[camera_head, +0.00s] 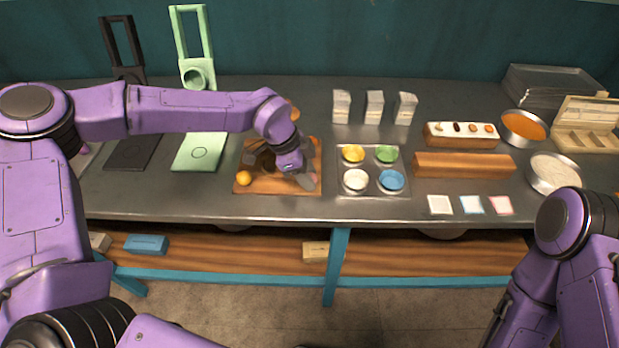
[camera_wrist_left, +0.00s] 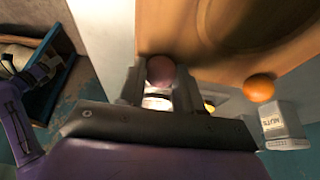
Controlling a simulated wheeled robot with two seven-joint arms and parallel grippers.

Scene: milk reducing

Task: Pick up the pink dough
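The pink dough (camera_wrist_left: 160,71) is a small round lump. In the left wrist view it sits between the two fingers of my left gripper (camera_wrist_left: 160,88), which flank it closely with little or no gap.
A metal tray with several small bowls (camera_head: 372,190) stands right of the board. Green (camera_head: 199,152) and black (camera_head: 131,154) stands are to its left. White cartons (camera_head: 375,106) stand behind. Wooden blocks (camera_head: 462,166) and metal bowls (camera_head: 553,174) are farther right.

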